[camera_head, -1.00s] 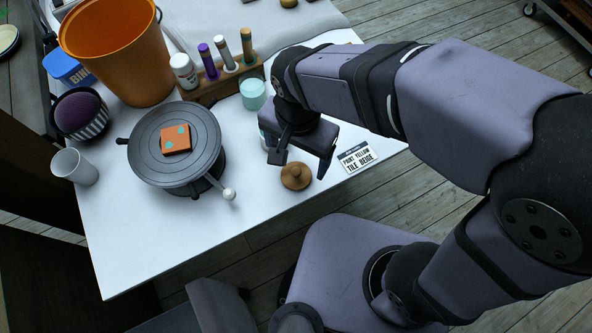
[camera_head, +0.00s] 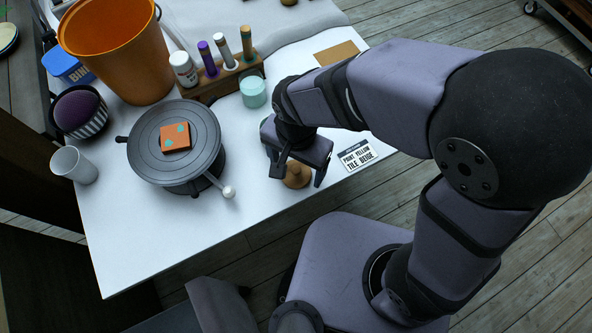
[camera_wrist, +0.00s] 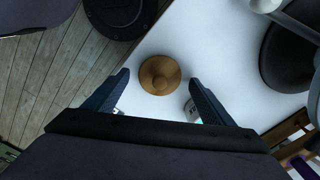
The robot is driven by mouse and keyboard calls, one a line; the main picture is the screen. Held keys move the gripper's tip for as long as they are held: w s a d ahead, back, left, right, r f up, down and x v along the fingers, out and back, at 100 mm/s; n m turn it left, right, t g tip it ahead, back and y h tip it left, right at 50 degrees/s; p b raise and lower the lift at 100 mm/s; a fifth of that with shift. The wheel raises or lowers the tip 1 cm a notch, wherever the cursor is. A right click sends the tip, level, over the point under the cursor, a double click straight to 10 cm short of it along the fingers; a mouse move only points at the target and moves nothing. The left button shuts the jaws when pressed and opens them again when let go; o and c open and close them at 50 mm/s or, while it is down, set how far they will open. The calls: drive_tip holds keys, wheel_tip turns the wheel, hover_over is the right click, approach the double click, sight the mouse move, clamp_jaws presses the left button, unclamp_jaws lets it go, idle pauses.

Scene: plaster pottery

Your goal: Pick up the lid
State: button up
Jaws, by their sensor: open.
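The lid (camera_head: 297,176) is a round brown wooden disc with a knob on top. It lies on the white table near its front edge. My gripper (camera_head: 297,178) is open just over the lid, with one finger on each side of it in the head view, and partly hides it. In the wrist view the lid (camera_wrist: 160,75) shows whole, a little beyond the two fingertips (camera_wrist: 160,88) and roughly centred between them. The fingers do not touch it there.
A grey turntable (camera_head: 148,150) carries an orange tile (camera_head: 174,137) left of my gripper; its white-knobbed handle (camera_head: 228,192) points toward the lid. A printed card (camera_head: 357,156) lies to the right. A teal jar (camera_head: 253,92) and a wooden rack (camera_head: 215,84) of paints stand behind. Bare table lies in front of the turntable.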

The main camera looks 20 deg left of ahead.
drive_tip(key=shift+f, duration=0.5)
drive_tip(key=c, duration=1.1)
drive_tip(key=shift+c, duration=0.2)
